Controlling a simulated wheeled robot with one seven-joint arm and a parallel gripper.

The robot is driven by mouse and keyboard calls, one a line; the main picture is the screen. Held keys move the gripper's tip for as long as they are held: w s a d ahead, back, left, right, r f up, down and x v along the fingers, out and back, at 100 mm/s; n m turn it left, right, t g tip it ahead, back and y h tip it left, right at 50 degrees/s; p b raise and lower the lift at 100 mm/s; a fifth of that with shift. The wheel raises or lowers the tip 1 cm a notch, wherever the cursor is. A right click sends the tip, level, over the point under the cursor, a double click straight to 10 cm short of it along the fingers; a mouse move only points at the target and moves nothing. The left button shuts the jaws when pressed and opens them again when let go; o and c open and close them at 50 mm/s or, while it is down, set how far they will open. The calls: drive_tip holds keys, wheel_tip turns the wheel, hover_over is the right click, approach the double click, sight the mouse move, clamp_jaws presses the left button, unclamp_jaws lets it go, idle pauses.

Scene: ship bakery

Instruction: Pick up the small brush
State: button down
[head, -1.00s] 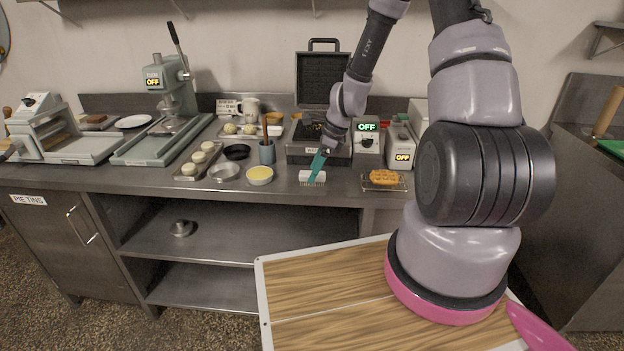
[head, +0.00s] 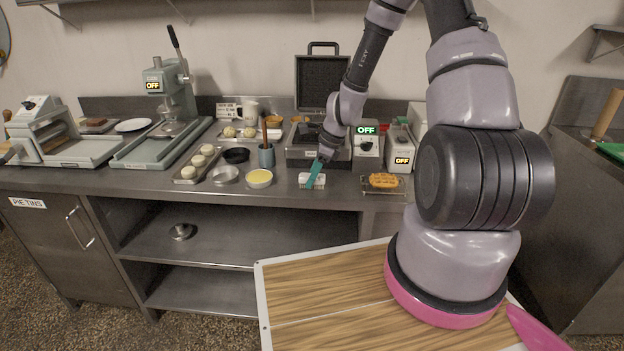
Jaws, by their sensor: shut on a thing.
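The small brush (head: 306,179) has a white block-like back and pale bristles below it. It is at the front of the steel counter, right of the bowl of yellow filling. My gripper (head: 314,177) comes down over it from the upper right, with teal fingers. It is shut on the brush. A teal finger covers part of the white back. The bristles point down at the counter; whether they touch it is too small to tell.
The open waffle iron (head: 322,88) stands behind. A wire rack with a waffle (head: 384,181) is to the right.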

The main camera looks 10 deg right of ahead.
wheel_tip(320, 180, up, 10)
drive_tip(key=shift+f, duration=0.1)
idle(0.4)
